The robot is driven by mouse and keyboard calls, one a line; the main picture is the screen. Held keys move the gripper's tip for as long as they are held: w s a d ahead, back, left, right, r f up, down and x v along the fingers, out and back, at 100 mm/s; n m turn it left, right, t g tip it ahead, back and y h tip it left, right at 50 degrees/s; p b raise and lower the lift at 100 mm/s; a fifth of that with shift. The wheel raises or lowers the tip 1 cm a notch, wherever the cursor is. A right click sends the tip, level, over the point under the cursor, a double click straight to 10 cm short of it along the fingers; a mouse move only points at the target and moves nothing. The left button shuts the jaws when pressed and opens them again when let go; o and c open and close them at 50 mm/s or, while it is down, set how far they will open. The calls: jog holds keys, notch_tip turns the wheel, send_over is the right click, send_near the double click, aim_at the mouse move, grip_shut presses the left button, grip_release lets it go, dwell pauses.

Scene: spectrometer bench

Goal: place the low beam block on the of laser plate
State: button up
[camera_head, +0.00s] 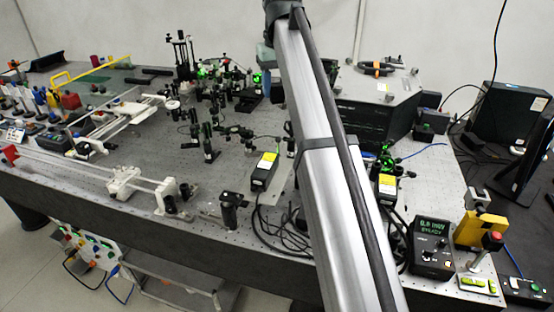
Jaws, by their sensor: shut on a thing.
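My own silver arm link crosses the camera view from the bottom right of centre to the top, and my gripper is not in view. A black laser box with a yellow label (264,170) stands near the front middle of the bench, on what looks like a pale plate (279,190) partly hidden by my arm. A second such box (387,187) stands to the right of my arm. I cannot pick out the low beam block for certain. A short black post-like piece (230,212) stands near the front edge, left of the first box.
The perforated optical bench (130,165) holds many mounts and rails. A white rail assembly (125,184) lies at the front left. A meter box (432,247) and a yellow stand (481,228) are at the right. Black cables lie near my arm. A large dark housing (365,118) stands behind.

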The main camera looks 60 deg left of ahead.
jog(key=shift+d+m, duration=0.1)
jog(key=shift+m, duration=0.9)
jog(key=shift+f, duration=0.35)
notch_tip(320, 180, down, 17)
jog(key=shift+f, duration=0.15)
jog(key=shift+f, duration=0.1)
jog(key=o, duration=1.2)
jog(key=shift+o, duration=0.2)
notch_tip(320, 180, up, 12)
jog(key=d, duration=0.1)
jog(key=shift+s+d, duration=0.2)
jog(key=shift+s, duration=0.1)
